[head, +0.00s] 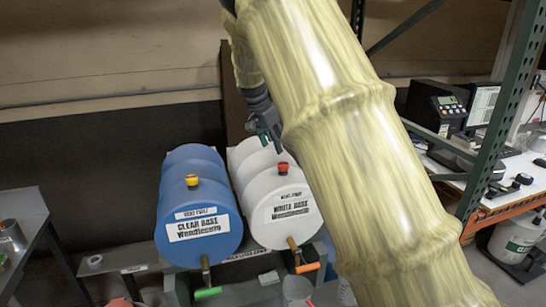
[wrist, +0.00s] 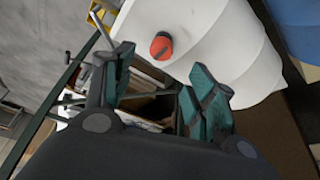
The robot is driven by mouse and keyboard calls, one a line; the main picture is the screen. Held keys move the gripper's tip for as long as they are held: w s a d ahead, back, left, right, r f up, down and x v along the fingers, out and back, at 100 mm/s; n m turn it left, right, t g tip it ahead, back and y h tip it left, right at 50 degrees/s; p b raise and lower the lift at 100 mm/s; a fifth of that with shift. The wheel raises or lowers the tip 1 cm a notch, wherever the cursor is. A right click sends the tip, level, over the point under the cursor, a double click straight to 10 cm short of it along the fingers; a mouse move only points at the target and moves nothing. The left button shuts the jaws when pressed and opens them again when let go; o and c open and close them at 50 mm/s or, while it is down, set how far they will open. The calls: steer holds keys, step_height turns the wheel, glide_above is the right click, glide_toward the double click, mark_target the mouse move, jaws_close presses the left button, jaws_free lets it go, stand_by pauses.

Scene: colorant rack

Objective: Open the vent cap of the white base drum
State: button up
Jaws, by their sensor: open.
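The white base drum (head: 285,208) lies on its side on a stand, right of the blue drum. Its red vent cap (head: 283,168) sits on top near the front end. In the wrist view the red cap (wrist: 161,46) shows on the white drum (wrist: 215,35), beyond and above the gap between my fingers, apart from them. My gripper (head: 269,139) is above and behind the cap in the head view, partly hidden by my arm. In the wrist view my gripper (wrist: 160,85) is open, with nothing between its two teal fingers.
The blue clear base drum (head: 195,222) with a yellow cap (head: 192,180) lies close on the left. A white bucket (head: 518,236) is below the bench.

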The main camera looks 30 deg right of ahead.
mark_target(283, 164)
steer(key=p+x, duration=0.1)
steer(key=x, duration=0.1)
steer(key=p+x, duration=0.1)
steer(key=x, duration=0.2)
steer(key=p+x, duration=0.2)
steer(key=x, duration=0.1)
steer(key=shift+w+d+f, duration=0.1)
steer(key=shift+w+d, duration=0.2)
steer(key=shift+s+d+f, duration=0.2)
steer(key=shift+s+f, duration=0.1)
steer(key=shift+f, duration=0.05)
steer(key=shift+w+f, duration=0.3)
steer(key=shift+f, duration=0.2)
steer(key=shift+s+d+r, duration=0.1)
steer(key=shift+s, duration=0.05)
steer(key=shift+c, duration=0.5)
steer(key=c, duration=0.9)
